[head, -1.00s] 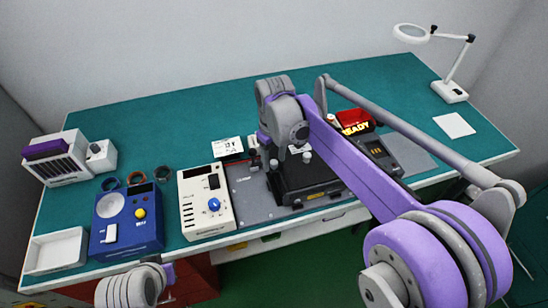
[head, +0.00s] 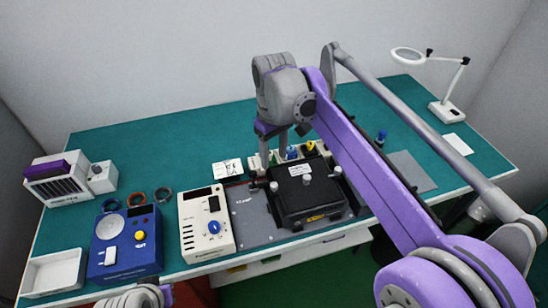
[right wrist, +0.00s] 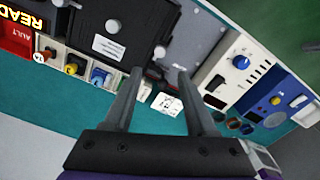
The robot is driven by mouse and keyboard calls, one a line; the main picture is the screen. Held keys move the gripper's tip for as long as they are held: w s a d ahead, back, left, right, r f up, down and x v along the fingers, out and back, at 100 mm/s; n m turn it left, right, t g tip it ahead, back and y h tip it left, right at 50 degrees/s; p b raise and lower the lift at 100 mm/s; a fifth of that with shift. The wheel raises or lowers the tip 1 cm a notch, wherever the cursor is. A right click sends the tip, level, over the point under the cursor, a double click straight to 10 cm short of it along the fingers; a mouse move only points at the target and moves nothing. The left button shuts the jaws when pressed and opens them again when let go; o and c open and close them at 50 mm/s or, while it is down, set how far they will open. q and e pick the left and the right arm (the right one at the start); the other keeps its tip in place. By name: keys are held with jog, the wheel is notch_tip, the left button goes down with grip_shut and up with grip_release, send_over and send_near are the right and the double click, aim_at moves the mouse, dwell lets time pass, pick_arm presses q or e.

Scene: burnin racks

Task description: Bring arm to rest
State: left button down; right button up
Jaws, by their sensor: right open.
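My right gripper (head: 272,160) is raised above the back edge of the black box fixture (head: 305,194) in the head view, fingers pointing down. In the right wrist view its two fingers (right wrist: 160,75) are apart with nothing between them. The black fixture (right wrist: 115,30) carries a white label and shows beyond the fingers. My right arm spans the head view from the lower right and hides part of the bench. Only a grey rounded part of my left arm shows at the bottom edge; its gripper is out of the picture.
The green bench (head: 160,152) carries a cream power unit (head: 194,240), a blue unit (head: 112,258), a white tray (head: 52,274), a slotted rack (head: 60,182) and a magnifier lamp (head: 447,112). A small white card (head: 227,170) lies behind the fixture. The rear bench is mostly clear.

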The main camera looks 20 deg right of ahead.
dwell(0.3)
jog(key=s+d+f+m+t, duration=0.2)
jog(key=s+f, duration=0.5)
jog(key=s, duration=0.3)
jog(key=s+d+f+m+t, duration=0.2)
jog(key=s+f+m+t, duration=0.1)
jog(key=s+f, duration=0.4)
jog(key=s, duration=0.3)
jog(key=shift+d+f+t, duration=0.3)
jog(key=shift+d+f, duration=0.05)
jog(key=shift+f, duration=0.05)
pick_arm(q)
jog(key=shift+d, duration=0.1)
pick_arm(e)
jog(key=shift+s, duration=0.15)
